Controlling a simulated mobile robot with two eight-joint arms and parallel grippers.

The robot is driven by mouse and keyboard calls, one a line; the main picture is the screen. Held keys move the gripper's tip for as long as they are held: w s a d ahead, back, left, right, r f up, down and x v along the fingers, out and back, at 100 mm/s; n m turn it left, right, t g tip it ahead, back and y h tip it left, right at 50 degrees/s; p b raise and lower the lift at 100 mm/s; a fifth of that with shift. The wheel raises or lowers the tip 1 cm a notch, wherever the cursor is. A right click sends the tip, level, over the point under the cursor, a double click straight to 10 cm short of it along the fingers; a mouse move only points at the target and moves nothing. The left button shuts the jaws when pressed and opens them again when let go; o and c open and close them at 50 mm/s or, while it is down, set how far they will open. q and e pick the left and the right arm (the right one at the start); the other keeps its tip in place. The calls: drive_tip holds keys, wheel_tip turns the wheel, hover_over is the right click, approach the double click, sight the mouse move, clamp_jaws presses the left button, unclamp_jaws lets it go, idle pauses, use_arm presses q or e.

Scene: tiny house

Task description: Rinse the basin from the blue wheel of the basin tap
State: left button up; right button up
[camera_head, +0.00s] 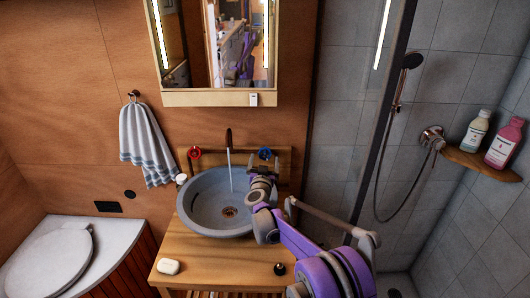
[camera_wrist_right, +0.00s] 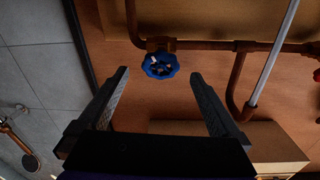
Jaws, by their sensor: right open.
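The blue wheel (camera_head: 265,153) is on the copper pipe at the right behind the grey basin (camera_head: 203,218). The tap (camera_head: 229,137) stands at the middle, and a stream of water (camera_head: 230,172) falls from it into the basin. My right gripper (camera_head: 266,168) is just in front of the blue wheel. In the right wrist view the blue wheel (camera_wrist_right: 160,65) lies just beyond and between the open fingertips (camera_wrist_right: 158,76), apparently untouched. The stream (camera_wrist_right: 274,52) also shows there. My left gripper is not in view.
A red wheel (camera_head: 194,153) is left of the tap. A soap bar (camera_head: 168,266) lies on the wooden counter (camera_head: 215,262). A mirror cabinet (camera_head: 218,97) hangs above. A glass shower panel edge (camera_head: 372,120) stands to the right.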

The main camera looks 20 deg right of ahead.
sight(265, 154)
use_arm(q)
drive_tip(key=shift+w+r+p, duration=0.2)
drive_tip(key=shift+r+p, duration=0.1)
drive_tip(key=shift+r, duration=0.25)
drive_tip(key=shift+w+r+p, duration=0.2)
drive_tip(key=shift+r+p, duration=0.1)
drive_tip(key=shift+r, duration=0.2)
use_arm(e)
drive_tip(key=x, duration=0.5)
drive_tip(key=shift+w, duration=0.2)
